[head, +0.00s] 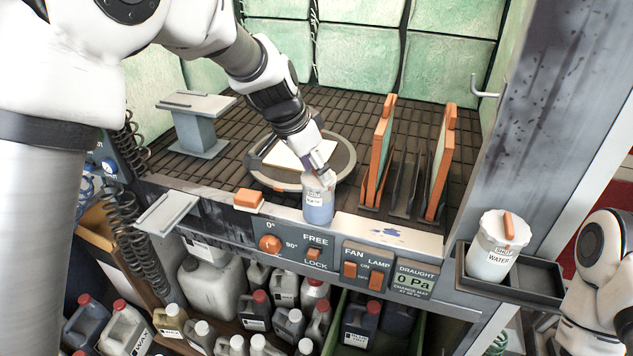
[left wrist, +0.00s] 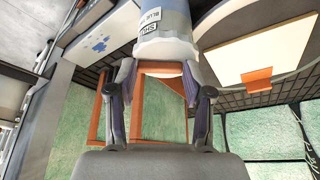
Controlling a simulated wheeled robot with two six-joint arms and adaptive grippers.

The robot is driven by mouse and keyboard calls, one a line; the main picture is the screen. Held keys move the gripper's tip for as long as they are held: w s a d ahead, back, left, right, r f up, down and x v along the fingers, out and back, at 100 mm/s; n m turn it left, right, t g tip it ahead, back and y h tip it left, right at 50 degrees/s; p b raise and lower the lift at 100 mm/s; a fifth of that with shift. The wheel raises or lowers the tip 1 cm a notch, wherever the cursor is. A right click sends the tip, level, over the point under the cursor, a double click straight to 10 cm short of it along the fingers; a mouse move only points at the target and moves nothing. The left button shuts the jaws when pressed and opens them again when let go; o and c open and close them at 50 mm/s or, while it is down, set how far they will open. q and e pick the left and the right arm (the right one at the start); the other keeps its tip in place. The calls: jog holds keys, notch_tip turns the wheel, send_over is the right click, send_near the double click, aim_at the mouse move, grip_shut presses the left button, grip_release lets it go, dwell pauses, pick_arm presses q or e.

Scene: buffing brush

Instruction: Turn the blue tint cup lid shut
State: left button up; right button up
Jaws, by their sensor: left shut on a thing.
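The blue tint cup (head: 318,204) stands upright on the front ledge of the booth, with blue liquid in its lower part and a label on its side. My left gripper (head: 319,173) comes down over its top from behind. The cup's label shows in that view too. The gripper hides much of the lid in the head view. My right gripper is out of view; only part of my right arm shows at the right edge.
A turntable (head: 341,158) with a pale square panel lies behind the cup. Orange-edged panels (head: 381,150) stand in a rack to the right. An orange block (head: 248,198) sits on the ledge to the left. A water cup (head: 490,258) stands in a side tray at right.

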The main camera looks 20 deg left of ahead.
pick_arm(q)
jog(key=shift+a+f+m+g+h+b, duration=0.1)
jog(key=shift+m+g+h+b, duration=0.1)
jog(key=shift+m, duration=0.3)
jog(key=shift+f+m+g+h+b, duration=0.1)
jog(key=shift+m+b, duration=0.05)
jog(key=shift+m, duration=0.35)
jog(key=m, duration=0.2)
jog(key=shift+a+r+m+g+h, duration=0.1)
jog(key=shift+m+g+h, duration=0.2)
jog(key=shift+g, duration=0.1)
jog(key=m, duration=0.1)
jog(key=m+g, duration=0.1)
jog(key=shift+w+a+r+m, duration=0.1)
jog(key=shift+w+m, duration=0.05)
jog(key=shift+m, duration=0.25)
jog(key=shift+a+m+g+p, duration=0.1)
jog(key=shift+m+g+p, duration=0.6)
jog(key=shift+m, duration=0.8)
